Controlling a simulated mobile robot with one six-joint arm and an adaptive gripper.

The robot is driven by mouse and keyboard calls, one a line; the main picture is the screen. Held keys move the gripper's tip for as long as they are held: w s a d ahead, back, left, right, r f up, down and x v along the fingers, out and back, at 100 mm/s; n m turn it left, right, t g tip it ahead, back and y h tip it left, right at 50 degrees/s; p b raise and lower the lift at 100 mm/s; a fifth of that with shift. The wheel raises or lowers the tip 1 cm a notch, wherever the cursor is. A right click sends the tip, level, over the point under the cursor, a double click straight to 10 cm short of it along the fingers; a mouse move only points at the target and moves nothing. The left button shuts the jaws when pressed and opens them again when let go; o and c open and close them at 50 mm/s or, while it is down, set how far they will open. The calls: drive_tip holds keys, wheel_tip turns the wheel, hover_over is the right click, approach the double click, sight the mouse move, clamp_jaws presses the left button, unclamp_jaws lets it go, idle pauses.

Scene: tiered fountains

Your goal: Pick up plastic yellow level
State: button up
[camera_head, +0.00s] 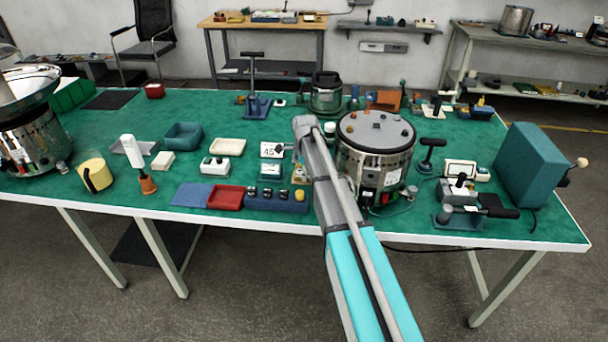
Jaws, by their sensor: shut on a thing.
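My arm reaches up from the bottom of the picture over the front edge of the green-topped bench (232,118). My gripper does not show clearly and seems hidden at or behind the arm. I cannot make out a plastic yellow level for certain. A small yellowish piece (298,172) shows just left of my arm, partly covered by it; it is too small to name.
A teal box (535,165) stands at the right end.

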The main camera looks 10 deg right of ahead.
drive_tip(key=shift+c, duration=0.5)
wheel_tip(320, 180, up, 3)
drive_tip(key=p, duration=0.2)
drive_tip(key=shift+f+p, duration=0.2)
drive_tip(key=shift+p, duration=0.15)
drive_tip(key=s+r+p, duration=1)
drive_tip(key=s, duration=0.4)
drive_tip(key=shift+d+r, duration=0.2)
drive_tip(key=shift+d, duration=0.2)
